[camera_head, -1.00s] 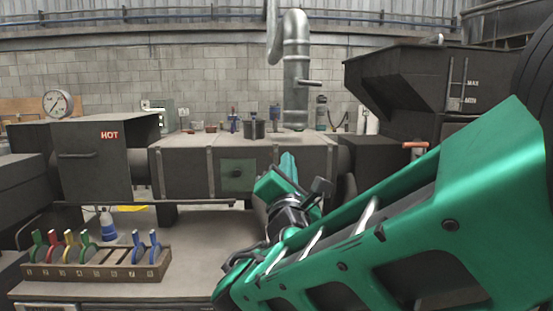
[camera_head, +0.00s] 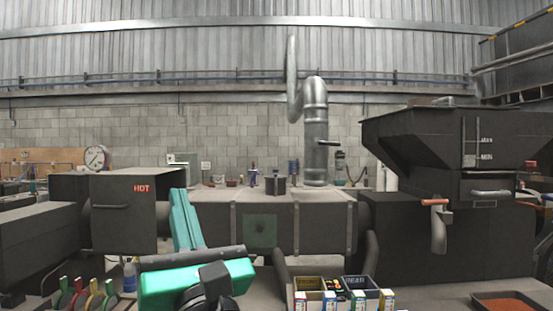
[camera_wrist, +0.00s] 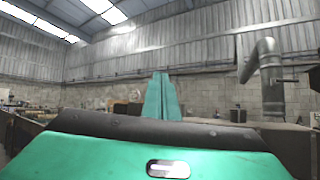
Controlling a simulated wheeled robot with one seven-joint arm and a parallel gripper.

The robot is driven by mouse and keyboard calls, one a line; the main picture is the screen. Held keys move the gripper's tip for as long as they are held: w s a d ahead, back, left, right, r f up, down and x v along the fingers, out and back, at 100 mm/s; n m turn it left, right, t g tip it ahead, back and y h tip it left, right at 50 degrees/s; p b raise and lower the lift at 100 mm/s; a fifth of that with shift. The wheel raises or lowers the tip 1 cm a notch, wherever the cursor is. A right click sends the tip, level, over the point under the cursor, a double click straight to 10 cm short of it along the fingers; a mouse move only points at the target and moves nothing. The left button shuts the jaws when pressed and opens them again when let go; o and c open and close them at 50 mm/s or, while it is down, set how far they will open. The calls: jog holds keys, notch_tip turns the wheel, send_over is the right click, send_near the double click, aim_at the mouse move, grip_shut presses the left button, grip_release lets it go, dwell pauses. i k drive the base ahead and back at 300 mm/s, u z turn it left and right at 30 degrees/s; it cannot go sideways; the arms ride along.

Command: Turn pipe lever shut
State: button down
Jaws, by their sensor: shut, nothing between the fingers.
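The silver pipe (camera_head: 315,125) rises from the top of the dark machine, right of centre in the head view. A short dark lever (camera_head: 329,143) sticks out level from its right side. In the wrist view the pipe (camera_wrist: 270,85) stands at the right, and its lever (camera_wrist: 287,80) shows near the right edge. My green gripper (camera_head: 179,193) is shut and empty, its fingers pointing up, left of the pipe and well apart from it. The fingers (camera_wrist: 161,76) also show together in the wrist view.
Cups and bottles (camera_head: 275,184) stand on the machine top left of the pipe. A dark hopper (camera_head: 430,140) is at the right, above a pipe with an orange-red handle (camera_head: 434,202). Small labelled boxes (camera_head: 343,290) are at the front. A gauge (camera_head: 95,157) is at the left.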

aim_at(336, 144)
jog(key=u, duration=0.05)
jog(key=i, duration=1.2)
jog(key=z, duration=1.15)
